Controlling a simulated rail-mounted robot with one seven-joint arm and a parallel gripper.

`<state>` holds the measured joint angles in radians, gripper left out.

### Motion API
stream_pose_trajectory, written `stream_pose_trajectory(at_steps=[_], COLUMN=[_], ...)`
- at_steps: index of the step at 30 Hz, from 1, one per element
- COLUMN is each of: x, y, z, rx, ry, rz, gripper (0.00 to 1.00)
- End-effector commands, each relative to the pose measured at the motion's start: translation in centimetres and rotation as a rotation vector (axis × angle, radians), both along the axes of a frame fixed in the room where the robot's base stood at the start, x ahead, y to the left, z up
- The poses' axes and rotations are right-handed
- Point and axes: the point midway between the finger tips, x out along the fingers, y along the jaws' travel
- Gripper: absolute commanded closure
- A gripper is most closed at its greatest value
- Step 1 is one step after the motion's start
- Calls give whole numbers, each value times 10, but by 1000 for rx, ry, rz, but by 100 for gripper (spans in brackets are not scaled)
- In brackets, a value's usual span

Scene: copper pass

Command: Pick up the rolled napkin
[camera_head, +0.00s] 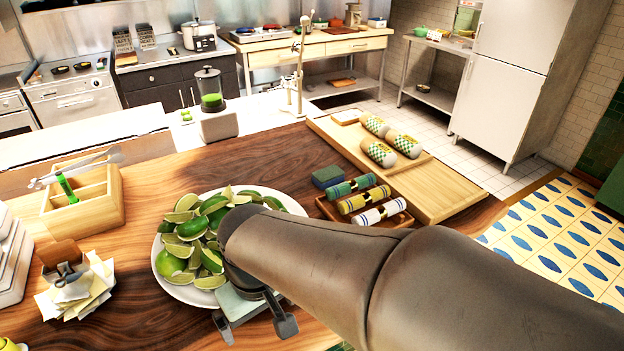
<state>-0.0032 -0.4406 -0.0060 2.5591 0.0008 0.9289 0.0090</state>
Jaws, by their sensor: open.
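Several banded rolls lie side by side in a small wooden tray (400,218) right of centre: a green one (351,186), a yellow one (364,199) and a white one (380,213). They look like rolled napkins; I cannot tell which one the task names. My gripper (254,325) is low in the middle, at the front edge of a plate of limes, left of and nearer than the tray. Its dark fingers are apart, and my arm hides part of it. A pale flat thing (238,302) shows beside the fingers; I cannot tell what it is.
A white plate (291,205) heaped with limes (215,228) is beside my gripper. A blue-green block (328,177) sits behind the tray. A wooden board (440,195) holds checkered rolls (405,143). A wooden box (105,210) and papers (85,300) are at left.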

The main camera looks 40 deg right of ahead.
Motion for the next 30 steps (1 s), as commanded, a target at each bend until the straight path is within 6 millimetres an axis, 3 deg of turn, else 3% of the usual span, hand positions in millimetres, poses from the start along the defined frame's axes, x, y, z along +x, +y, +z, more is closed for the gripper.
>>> stream_pose_trajectory(at_steps=[10,11,15,24,27,30], x=[0,0,0,2,18,56], y=[0,0,0,0,0,0], z=[0,0,0,1,10,30], rx=[0,0,0,-1,-8,-22], ry=[0,0,0,0,4,14], rz=[0,0,0,-3,-35,-107], gripper=[0,3,42,44,44,44])
